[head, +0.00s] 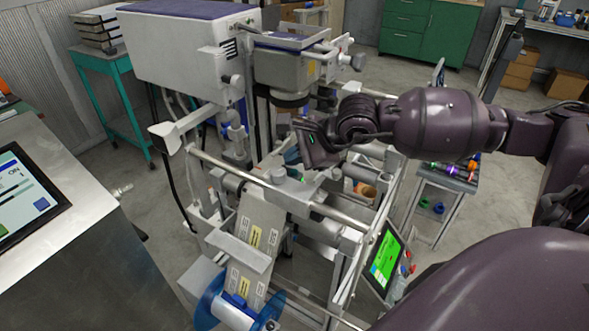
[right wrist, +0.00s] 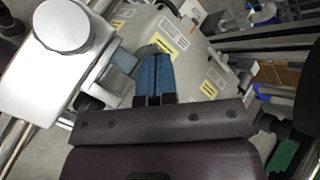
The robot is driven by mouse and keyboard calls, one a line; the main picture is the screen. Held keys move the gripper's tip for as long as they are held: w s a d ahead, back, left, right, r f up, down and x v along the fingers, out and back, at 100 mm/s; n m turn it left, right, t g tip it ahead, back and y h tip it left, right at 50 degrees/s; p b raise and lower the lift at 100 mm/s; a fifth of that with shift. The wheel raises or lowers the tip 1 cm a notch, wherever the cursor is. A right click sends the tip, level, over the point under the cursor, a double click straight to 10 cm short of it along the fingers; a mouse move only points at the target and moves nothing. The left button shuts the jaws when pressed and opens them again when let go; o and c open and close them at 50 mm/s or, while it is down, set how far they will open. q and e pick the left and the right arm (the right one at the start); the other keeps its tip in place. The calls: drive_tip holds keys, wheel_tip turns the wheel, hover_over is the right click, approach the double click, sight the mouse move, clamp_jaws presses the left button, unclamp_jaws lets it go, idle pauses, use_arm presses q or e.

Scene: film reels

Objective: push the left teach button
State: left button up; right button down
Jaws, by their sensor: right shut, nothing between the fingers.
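I cannot make out the left teach button in either view; it is too small or hidden. My right gripper (head: 292,156) hangs over the middle of the labelling machine (head: 190,55), partly hidden by my own wrist. In the right wrist view its blue fingers (right wrist: 154,78) are together and empty, pointing at the label web (right wrist: 185,45). A silver block with a round knob (right wrist: 65,25) is left of the fingers, and a small grey-blue part (right wrist: 122,62) is close beside them. I cannot tell whether the fingertips touch anything. My left gripper is out of view.
Metal rails (head: 330,212) cross the machine around the gripper. A blue reel (head: 235,310) sits at the front below the label strip (head: 257,235). A green-lit screen (head: 385,260) stands at the right front. A control panel (head: 25,195) is at the left.

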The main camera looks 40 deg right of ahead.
sight(295, 173)
drive_tip(key=shift+r+p, duration=0.7)
drive_tip(key=shift+r, duration=0.9)
drive_tip(key=shift+r+p, duration=0.4)
drive_tip(key=shift+r, duration=0.55)
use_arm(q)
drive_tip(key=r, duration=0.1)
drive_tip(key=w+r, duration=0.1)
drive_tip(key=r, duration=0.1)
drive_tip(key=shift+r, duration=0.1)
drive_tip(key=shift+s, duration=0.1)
